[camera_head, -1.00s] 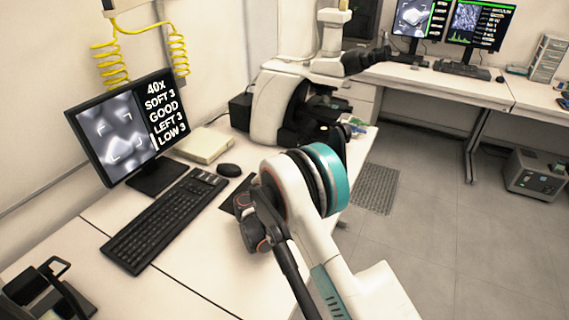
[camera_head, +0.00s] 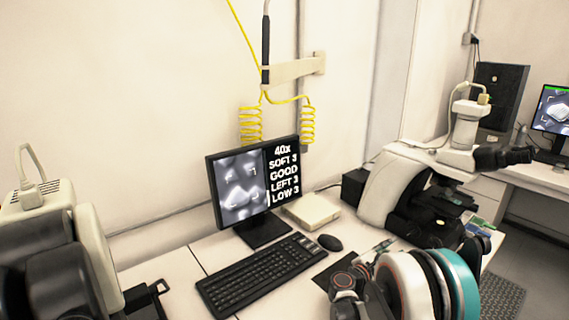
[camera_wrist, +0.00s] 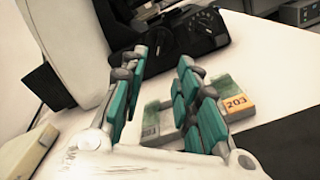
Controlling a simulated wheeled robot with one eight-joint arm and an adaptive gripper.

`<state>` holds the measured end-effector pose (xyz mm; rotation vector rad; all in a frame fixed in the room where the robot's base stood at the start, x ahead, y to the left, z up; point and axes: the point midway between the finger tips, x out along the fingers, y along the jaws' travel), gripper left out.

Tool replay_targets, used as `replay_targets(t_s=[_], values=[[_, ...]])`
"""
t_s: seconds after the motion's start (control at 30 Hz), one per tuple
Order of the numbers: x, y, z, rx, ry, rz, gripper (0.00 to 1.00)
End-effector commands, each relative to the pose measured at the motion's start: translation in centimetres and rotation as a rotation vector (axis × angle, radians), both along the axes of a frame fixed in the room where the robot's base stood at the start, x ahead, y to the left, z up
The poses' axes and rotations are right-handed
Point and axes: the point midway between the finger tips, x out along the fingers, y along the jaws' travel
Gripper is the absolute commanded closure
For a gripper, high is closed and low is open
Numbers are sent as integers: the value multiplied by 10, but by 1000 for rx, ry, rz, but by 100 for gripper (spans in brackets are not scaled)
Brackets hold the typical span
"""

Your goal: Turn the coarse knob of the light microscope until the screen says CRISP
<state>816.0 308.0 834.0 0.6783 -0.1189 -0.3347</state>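The white and black light microscope (camera_head: 405,187) stands on the bench at the right of the head view. Its dark base (camera_wrist: 180,38) shows at the top of the wrist view, with a dark round part that may be a knob; I cannot tell if it is the coarse one. The screen (camera_head: 242,182) reads 40X, SOFT 3, GOOD, LEFT 3, LOW 3, beside a blurred grey picture. My gripper (camera_wrist: 162,58) has its teal-padded fingers apart with nothing gripped, short of the microscope base. In the head view my arm largely hides it.
A green-and-tan block labelled 203 (camera_wrist: 237,103) lies on the bench behind my right finger. A keyboard (camera_head: 258,272), a mouse (camera_head: 330,242) and a pale box (camera_head: 311,210) lie left of the microscope. Yellow coiled cables (camera_head: 251,125) hang on the wall.

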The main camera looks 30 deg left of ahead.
Motion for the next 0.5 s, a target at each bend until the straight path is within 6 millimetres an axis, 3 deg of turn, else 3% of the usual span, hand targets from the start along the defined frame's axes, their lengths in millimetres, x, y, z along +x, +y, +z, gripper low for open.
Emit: replay_targets(t_s=[0.5], values=[[-7,2,7,0,-1,1,71]])
